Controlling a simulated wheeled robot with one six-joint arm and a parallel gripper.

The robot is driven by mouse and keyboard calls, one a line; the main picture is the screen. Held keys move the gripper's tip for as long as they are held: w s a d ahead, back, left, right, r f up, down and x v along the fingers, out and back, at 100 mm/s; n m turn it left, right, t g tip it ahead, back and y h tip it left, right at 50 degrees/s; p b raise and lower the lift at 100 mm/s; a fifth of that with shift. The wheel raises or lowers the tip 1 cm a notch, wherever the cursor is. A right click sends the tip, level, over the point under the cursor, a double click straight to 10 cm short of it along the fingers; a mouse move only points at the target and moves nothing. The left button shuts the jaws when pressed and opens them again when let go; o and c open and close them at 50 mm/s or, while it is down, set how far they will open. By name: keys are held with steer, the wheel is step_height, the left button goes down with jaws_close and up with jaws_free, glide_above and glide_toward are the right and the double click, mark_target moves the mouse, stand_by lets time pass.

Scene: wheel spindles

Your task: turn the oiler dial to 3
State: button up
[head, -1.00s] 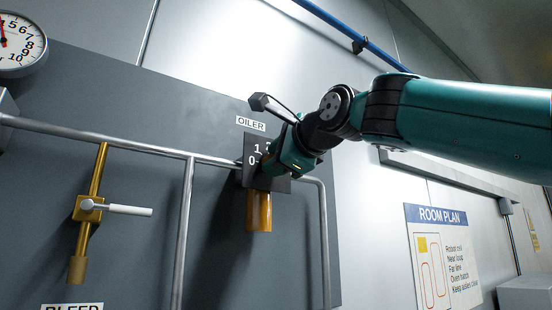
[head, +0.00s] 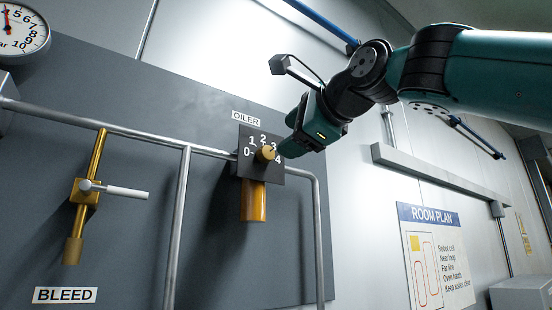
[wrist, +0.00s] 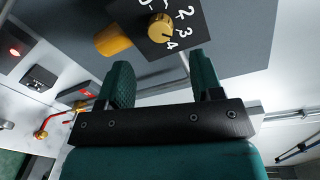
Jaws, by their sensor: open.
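The oiler dial (head: 265,154) is a round brass knob on a dark plate (head: 246,170) numbered 0 to 4, above an amber cylinder (head: 254,202). A dark mark on the knob's right side seems to point near 3, but it is too small to be sure. The knob also shows in the wrist view (wrist: 159,27), beyond the fingertips. My gripper (head: 284,150) is just right of the dial in the head view. In the wrist view my gripper (wrist: 162,62) is open, with nothing between its two green fingers and a gap to the knob.
A grey pipe rail (head: 120,137) runs left of and behind the dial plate. A brass bleed valve (head: 86,190) with a white handle (head: 127,192) is at the left. A gauge (head: 20,30) is at upper left. A room plan sign (head: 436,255) hangs at right.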

steer(key=b+v, duration=0.2)
steer(key=v, duration=0.8)
steer(key=shift+b, duration=0.4)
steer(key=shift+s+d, duration=0.1)
step_height(320, 180, down, 33)
steer(key=w+n+g+h+b, duration=0.35)
steer(key=n+g, duration=0.35)
steer(key=n, duration=0.4)
steer(key=s+d+f+n+g, duration=0.1)
steer(key=s+f+n+g, duration=0.1)
steer(key=s+f, duration=0.3)
steer(key=s+d+f+n+g+h, duration=0.1)
steer(key=s+f+n, duration=0.4)
steer(key=f, duration=0.8)
steer(key=s+d+f+n+g+h+b, duration=0.1)
steer(key=s+d+f+n+g, duration=0.2)
steer(key=s+f, duration=0.4)
step_height(320, 180, down, 2)
steer(key=shift+n+g, duration=0.4)
steer(key=shift+g, duration=0.2)
steer(key=shift+d, duration=0.1)
